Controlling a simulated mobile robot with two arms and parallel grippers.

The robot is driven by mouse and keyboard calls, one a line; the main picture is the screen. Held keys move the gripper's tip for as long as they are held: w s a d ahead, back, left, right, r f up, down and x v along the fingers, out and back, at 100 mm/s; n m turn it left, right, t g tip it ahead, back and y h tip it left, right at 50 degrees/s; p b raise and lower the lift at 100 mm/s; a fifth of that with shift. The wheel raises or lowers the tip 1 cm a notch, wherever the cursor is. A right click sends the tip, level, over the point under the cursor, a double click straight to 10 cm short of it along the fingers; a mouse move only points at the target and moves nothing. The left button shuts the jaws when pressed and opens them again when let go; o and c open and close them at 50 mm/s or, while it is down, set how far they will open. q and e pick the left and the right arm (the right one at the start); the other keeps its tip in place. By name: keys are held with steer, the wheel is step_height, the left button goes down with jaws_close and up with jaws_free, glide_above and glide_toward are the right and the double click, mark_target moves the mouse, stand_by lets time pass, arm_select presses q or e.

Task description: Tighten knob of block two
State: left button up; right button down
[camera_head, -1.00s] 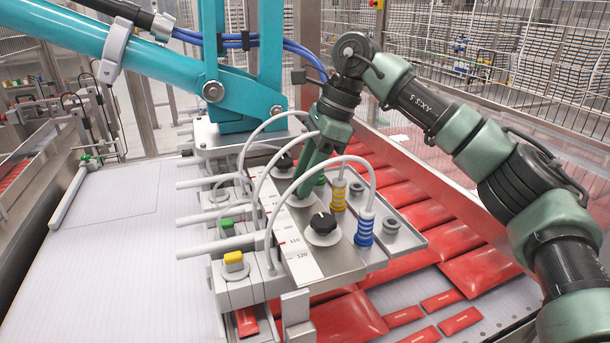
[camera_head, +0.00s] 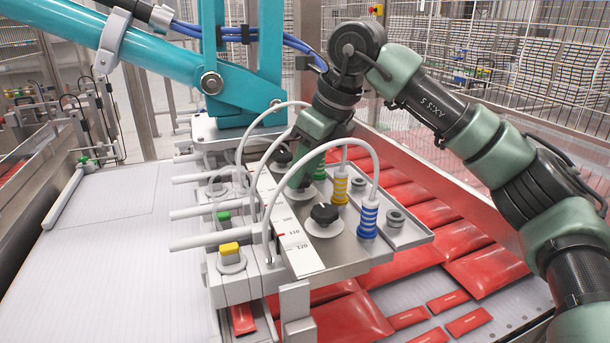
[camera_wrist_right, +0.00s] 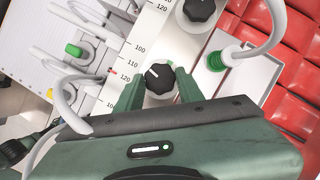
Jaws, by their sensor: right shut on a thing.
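The metal block assembly (camera_head: 340,255) carries black knobs in a row on white collars. The knob's white pointer line faces up-left. The near knob (camera_head: 323,213) stands free, and the far knob (camera_head: 283,159) is partly covered. A white scale strip (camera_head: 295,240) with numbers runs beside the knobs, with a red mark near 110. My left gripper is not in view.
White hoses arch over the blocks close to my right gripper. Yellow (camera_head: 340,187) and blue (camera_head: 368,220) striped fittings stand to the right. A teal arm (camera_head: 240,80) rises behind. Red packets (camera_head: 455,240) lie on the conveyor below, and a wire fence (camera_head: 500,70) stands at the back.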

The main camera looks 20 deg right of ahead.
steer(key=m+b, duration=0.1)
steer(key=m, duration=0.1)
steer(key=m+t+h, duration=0.1)
steer(key=m, duration=0.1)
steer(key=shift+s+a+m+h+b, duration=0.1)
steer(key=shift+a+m+h+b, duration=0.05)
steer(key=shift+m+h+b, duration=0.2)
steer(key=m+h, duration=0.1)
steer(key=m, duration=0.1)
steer(key=m+b, duration=0.1)
steer(key=m, duration=0.1)
steer(key=shift+a+m+h, duration=0.2)
steer(key=shift+m+h, duration=0.05)
steer(key=shift+h, duration=0.1)
steer(key=m+h, duration=0.1)
steer(key=m, duration=0.1)
steer(key=shift+a+m+b, duration=0.1)
steer(key=shift+m+b, duration=0.2)
steer(key=shift+b, duration=0.05)
steer(key=shift+r+m+g+h, duration=0.1)
steer(key=shift+m+g+h, duration=0.3)
steer(key=shift+m, duration=1.2)
steer(key=shift+p, duration=0.3)
steer(key=c, duration=0.9)
jaws_free()
steer(key=v, duration=0.7)
steer(key=shift+a+r, duration=0.25)
steer(key=shift+a, duration=0.05)
